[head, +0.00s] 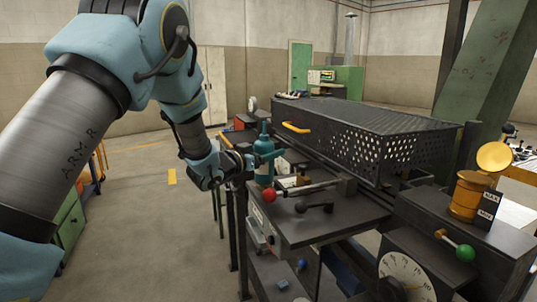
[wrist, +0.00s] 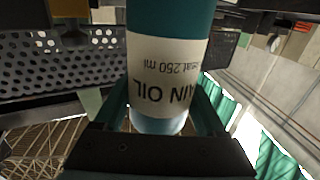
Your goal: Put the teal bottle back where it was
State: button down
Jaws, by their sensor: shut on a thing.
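The teal bottle (head: 264,168) stands upright in the head view, at the left end of the dark machine table (head: 325,220). In the wrist view the teal bottle (wrist: 168,20) fills the middle and shows a pale label with "AIN OIL" and "250 ml", upside down. My gripper (head: 258,160) reaches it from the left and is shut on it. The gripper's fingers (wrist: 160,112) lie on either side of the bottle in the wrist view. I cannot tell whether the bottle's base touches the table.
A perforated black guard (head: 360,128) with a yellow handle (head: 296,128) stands behind the bottle. A green knob (head: 465,253), a dial (head: 405,280) and an amber container (head: 466,197) are at right. Open floor (head: 165,235) lies left.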

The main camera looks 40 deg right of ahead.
jog(key=shift+f, duration=0.75)
grip_release()
jog(key=shift+a, duration=0.1)
